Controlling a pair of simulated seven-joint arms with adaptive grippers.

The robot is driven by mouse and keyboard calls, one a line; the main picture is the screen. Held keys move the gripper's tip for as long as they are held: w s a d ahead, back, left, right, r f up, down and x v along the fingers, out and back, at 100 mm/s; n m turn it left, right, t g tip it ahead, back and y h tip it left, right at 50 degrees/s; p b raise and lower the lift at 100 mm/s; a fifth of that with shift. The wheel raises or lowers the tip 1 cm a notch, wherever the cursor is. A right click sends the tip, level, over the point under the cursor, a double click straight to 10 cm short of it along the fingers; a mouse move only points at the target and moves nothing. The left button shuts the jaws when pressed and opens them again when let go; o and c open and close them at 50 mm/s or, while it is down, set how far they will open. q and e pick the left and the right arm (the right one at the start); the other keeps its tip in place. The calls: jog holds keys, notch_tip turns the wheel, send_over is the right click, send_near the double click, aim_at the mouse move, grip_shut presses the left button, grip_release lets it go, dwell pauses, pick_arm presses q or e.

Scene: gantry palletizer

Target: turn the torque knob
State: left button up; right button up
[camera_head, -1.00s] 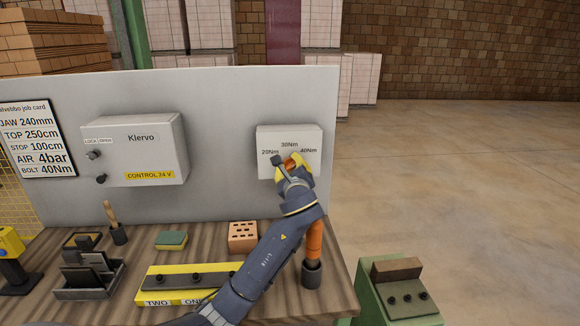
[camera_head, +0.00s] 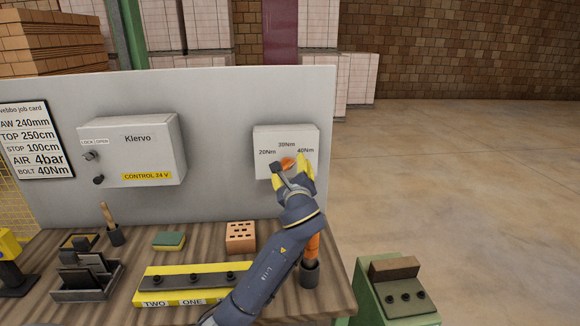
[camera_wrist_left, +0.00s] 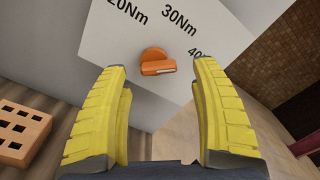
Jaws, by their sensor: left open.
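The orange torque knob (camera_head: 288,163) sits on the front of a light grey box (camera_head: 265,138) marked 20Nm, 30Nm and 40Nm. It also shows in the left wrist view (camera_wrist_left: 157,63), where the pale mark on its bar lies at the right end, on the 40Nm side. My left gripper (camera_head: 292,170) is open just in front of the knob. In the left wrist view its yellow fingers (camera_wrist_left: 162,72) stand wide apart, with the knob ahead between their tips and clear space on both sides. My right gripper is out of view.
A job card (camera_head: 36,140) at left reads BOLT 40Nm. The Klervo control box (camera_head: 140,150) is on the same panel. A brick (camera_head: 240,237), a sponge (camera_head: 168,240) and a yellow block (camera_head: 160,284) lie on the bench. An orange-handled tool stands in a holder (camera_head: 309,274) beside my forearm.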

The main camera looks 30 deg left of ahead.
pick_arm(q)
jog(key=v, duration=0.8)
jog(key=shift+d, duration=0.1)
